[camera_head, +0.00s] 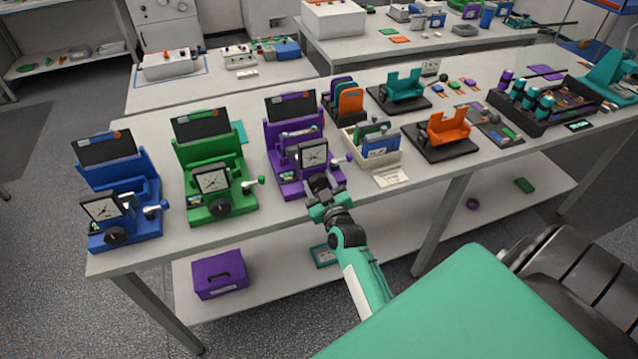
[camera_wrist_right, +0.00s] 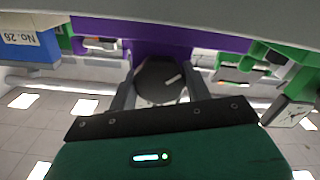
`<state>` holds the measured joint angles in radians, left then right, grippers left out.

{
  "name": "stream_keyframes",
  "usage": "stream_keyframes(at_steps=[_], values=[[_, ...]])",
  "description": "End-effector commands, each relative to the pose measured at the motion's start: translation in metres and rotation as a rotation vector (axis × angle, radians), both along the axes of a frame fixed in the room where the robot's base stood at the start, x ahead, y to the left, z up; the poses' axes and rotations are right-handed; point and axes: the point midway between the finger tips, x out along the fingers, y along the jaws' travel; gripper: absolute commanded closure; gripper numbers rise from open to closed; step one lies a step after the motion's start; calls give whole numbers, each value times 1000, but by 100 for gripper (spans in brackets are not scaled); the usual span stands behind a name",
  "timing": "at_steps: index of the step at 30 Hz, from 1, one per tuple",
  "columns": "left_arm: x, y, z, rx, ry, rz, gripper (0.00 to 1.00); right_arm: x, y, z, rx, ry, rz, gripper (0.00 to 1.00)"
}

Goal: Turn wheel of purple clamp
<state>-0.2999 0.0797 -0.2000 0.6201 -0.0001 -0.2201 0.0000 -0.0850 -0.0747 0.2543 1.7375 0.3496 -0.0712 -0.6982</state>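The purple clamp (camera_head: 283,137) stands on the near bench, third from the left after a blue and a green one of the same shape. A square dial (camera_head: 313,155) faces front on it, and a lever sticks out at its right. Its round black wheel (camera_wrist_right: 160,80) with a pale mark shows in the right wrist view. My right gripper (camera_head: 318,187) is at the clamp's lower front, hiding the wheel in the head view. Its two fingers (camera_wrist_right: 159,88) stand on either side of the wheel, seemingly touching its rim. My left gripper is out of view.
The green clamp (camera_head: 210,160) is close on the left, the blue clamp (camera_head: 118,190) farther left. A beige bin (camera_head: 368,150) stands close on the right, with an orange cradle (camera_head: 441,130) beyond. A purple box (camera_head: 220,273) sits on the lower shelf.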

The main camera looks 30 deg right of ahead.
Motion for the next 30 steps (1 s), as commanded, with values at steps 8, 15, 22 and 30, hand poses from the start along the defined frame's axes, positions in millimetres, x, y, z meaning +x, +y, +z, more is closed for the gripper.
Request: stream_keyframes(at_steps=[8, 15, 22, 30], values=[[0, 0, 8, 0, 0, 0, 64, 0, 0, 2, 130, -32, 0, 73], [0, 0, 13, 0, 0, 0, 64, 0, 0, 1, 298, -71, 0, 73], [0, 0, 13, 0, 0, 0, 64, 0, 0, 0, 324, -79, 0, 73], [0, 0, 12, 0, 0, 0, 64, 0, 0, 1, 322, -78, 0, 29]])
